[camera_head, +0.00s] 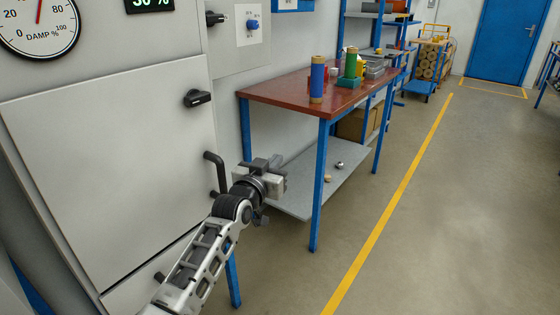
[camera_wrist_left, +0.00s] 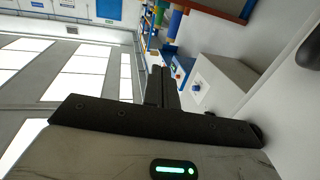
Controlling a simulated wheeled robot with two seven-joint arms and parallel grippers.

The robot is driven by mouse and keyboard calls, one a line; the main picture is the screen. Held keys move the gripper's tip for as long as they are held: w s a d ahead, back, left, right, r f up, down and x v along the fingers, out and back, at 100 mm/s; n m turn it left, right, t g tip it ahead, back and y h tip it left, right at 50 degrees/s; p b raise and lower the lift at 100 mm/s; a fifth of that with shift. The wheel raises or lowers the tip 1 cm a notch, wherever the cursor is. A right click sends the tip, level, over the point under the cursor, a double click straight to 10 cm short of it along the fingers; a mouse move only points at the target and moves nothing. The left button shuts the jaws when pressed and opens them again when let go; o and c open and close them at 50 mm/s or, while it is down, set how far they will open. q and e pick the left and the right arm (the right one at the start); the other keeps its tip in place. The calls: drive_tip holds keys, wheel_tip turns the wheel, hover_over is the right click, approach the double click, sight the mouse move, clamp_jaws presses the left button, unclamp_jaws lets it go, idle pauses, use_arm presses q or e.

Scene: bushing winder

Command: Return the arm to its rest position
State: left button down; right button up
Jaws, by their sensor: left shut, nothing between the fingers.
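My left arm comes in from the lower left in the head view. Its gripper (camera_head: 278,172) is beside the grey cabinet's black handle (camera_head: 214,172), a little to the right of it, and looks apart from it. The gripper is shut with nothing in it. In the left wrist view the closed fingers (camera_wrist_left: 162,88) stand together above the dark gripper bar. My right gripper is in neither view.
A red-topped table (camera_head: 290,92) with blue legs stands right of the cabinet (camera_head: 110,180). It bears a blue cylinder (camera_head: 317,80), a green one (camera_head: 351,64) and small parts. A grey lower shelf (camera_head: 310,185) is close behind my gripper. The floor right of the yellow line (camera_head: 385,215) is clear.

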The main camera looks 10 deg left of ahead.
use_arm(q)
drive_tip(key=shift+s+d, duration=0.5)
drive_tip(key=shift+d, duration=0.3)
drive_tip(key=s+a+f+g, duration=0.2)
drive_tip(key=s+a+f, duration=0.1)
drive_tip(key=s+f, duration=0.65)
drive_tip(key=s+a+f+g, duration=0.1)
drive_tip(key=s+f, duration=0.3)
drive_tip(key=s, duration=0.5)
drive_tip(key=s+a+f+g+y, duration=0.1)
drive_tip(key=s+f, duration=0.3)
drive_tip(key=s, duration=0.5)
drive_tip(key=s+a+f+n+g+y, duration=0.1)
drive_tip(key=s+a+f+g, duration=0.1)
drive_tip(key=s, duration=0.8)
wheel_tip(320, 180, down, 2)
drive_tip(key=shift+a+f+g, duration=0.1)
drive_tip(key=shift+a+g, duration=0.2)
drive_tip(key=shift+a, duration=0.15)
drive_tip(key=shift+w, duration=0.1)
